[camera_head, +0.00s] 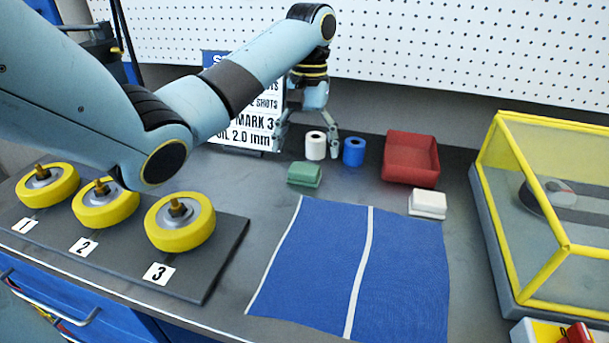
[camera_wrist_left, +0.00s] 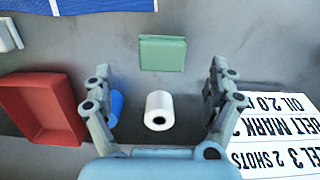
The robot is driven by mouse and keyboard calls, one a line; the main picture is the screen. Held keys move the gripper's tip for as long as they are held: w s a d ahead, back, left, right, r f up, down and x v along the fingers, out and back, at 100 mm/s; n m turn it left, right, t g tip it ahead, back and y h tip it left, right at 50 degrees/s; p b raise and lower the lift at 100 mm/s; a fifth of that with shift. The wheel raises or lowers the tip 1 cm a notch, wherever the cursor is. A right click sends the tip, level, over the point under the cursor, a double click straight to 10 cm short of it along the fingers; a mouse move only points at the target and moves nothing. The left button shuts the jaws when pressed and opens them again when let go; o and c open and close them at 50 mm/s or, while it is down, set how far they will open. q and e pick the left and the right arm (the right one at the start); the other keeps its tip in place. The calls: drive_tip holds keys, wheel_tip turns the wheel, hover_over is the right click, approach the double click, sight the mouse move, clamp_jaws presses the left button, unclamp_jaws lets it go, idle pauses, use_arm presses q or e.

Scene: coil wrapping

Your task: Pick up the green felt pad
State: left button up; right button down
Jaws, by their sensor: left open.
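My left gripper (camera_head: 307,147) is above the back of the bench, pointing down. In the left wrist view its two fingers (camera_wrist_left: 160,80) are spread wide with nothing between them in grip; the white roll shows below them. The gripper is apart from the green pad. My right gripper is in neither view.
A white roll (camera_head: 315,145) and a blue roll (camera_head: 354,151) stand close to the gripper. A red tray (camera_head: 411,160), a white block (camera_head: 427,204) and a blue mat (camera_head: 405,270) lie to the right. A sign (camera_head: 245,125) stands behind. Yellow wheels (camera_head: 180,222) sit at left.

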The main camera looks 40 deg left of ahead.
sight(304, 167)
use_arm(q)
drive_tip(key=f, duration=0.6)
drive_tip(key=shift+s, duration=0.25)
drive_tip(key=c, duration=1.2)
drive_tip(key=shift+r, duration=0.15)
